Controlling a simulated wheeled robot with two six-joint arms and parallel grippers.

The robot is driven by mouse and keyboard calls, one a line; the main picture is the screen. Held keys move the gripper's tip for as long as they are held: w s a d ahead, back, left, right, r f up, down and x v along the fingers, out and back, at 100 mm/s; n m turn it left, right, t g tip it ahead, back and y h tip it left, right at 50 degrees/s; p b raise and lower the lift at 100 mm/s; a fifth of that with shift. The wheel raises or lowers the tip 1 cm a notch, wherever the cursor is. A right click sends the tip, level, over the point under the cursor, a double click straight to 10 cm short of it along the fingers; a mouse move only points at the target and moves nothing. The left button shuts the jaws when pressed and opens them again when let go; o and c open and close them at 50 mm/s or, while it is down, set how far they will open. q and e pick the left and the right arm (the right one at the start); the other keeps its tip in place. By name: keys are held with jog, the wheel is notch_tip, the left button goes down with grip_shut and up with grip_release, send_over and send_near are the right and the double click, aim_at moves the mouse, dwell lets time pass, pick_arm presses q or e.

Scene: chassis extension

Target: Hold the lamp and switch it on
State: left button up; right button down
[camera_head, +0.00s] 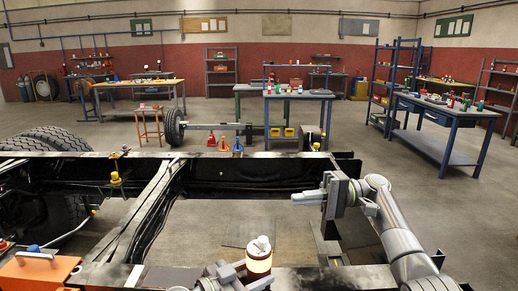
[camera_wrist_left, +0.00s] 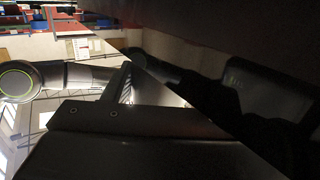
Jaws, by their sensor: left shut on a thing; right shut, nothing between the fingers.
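The lamp (camera_head: 259,262) stands upright at the bottom middle of the head view. It has a white top and a glowing warm orange body. My left gripper (camera_head: 246,271) is shut on the lamp near the front edge of the chassis frame. The lamp's lower part is hidden. In the left wrist view, large dark surfaces fill most of the picture and I cannot make out the lamp there. My right gripper (camera_head: 302,198) is shut and empty, pointing left above the chassis opening. It is apart from the lamp, up and to its right.
The dark chassis frame (camera_head: 160,195) surrounds an open gap with bare floor showing. An orange box (camera_head: 38,268) lies at the bottom left. Small orange and blue items stand beyond the far rail. Workbenches (camera_head: 298,96) and shelves stand farther back.

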pick_arm(q)
jog(key=o, duration=0.8)
jog(key=shift+o, duration=0.2)
